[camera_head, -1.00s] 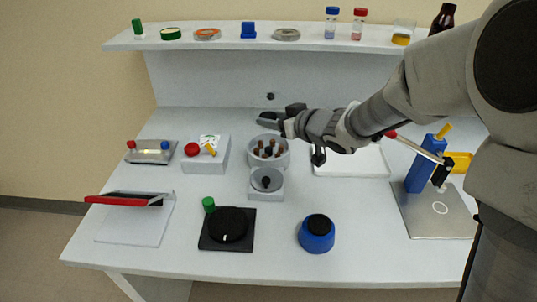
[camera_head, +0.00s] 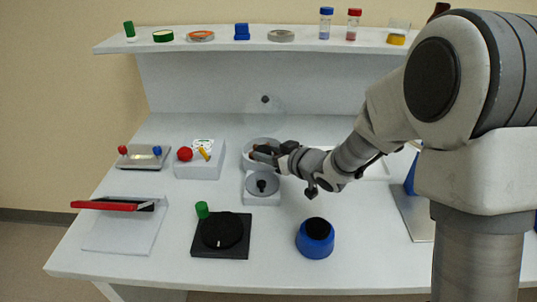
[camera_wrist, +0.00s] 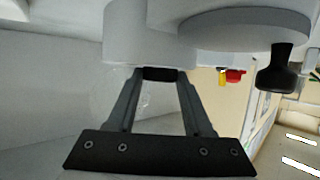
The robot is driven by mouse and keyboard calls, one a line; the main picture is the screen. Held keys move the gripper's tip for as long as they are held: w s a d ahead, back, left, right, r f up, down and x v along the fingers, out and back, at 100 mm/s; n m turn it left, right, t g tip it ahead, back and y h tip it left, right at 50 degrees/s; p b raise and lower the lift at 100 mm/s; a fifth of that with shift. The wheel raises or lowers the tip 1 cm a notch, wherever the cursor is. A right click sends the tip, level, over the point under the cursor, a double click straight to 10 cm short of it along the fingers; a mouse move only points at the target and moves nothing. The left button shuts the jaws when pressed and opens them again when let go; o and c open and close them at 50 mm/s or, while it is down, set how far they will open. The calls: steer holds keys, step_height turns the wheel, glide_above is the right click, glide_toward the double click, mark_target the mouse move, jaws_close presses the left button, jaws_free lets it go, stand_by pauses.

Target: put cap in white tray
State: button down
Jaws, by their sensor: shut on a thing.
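My gripper (camera_head: 262,153) is at the round white container (camera_head: 246,157) near the table's middle, and its fingers cover much of the container. In the wrist view my gripper (camera_wrist: 160,80) is shut on a small dark thing (camera_wrist: 159,74) between its fingertips. I cannot tell for sure that this is the cap. A pale round body (camera_wrist: 130,35) lies just beyond the tips. A flat white tray (camera_head: 377,169) lies at the right, partly hidden behind my arm.
A white block with a grey lid and black knob (camera_head: 262,184) stands just in front of the container. A clear dome (camera_head: 265,112) is behind. A black dial plate (camera_head: 220,236) and a blue pot (camera_head: 315,240) stand nearer.

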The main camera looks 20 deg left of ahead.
steer(key=shift+f, duration=0.2)
steer(key=shift+c, duration=1.5)
jaws_free()
steer(key=shift+r, duration=0.1)
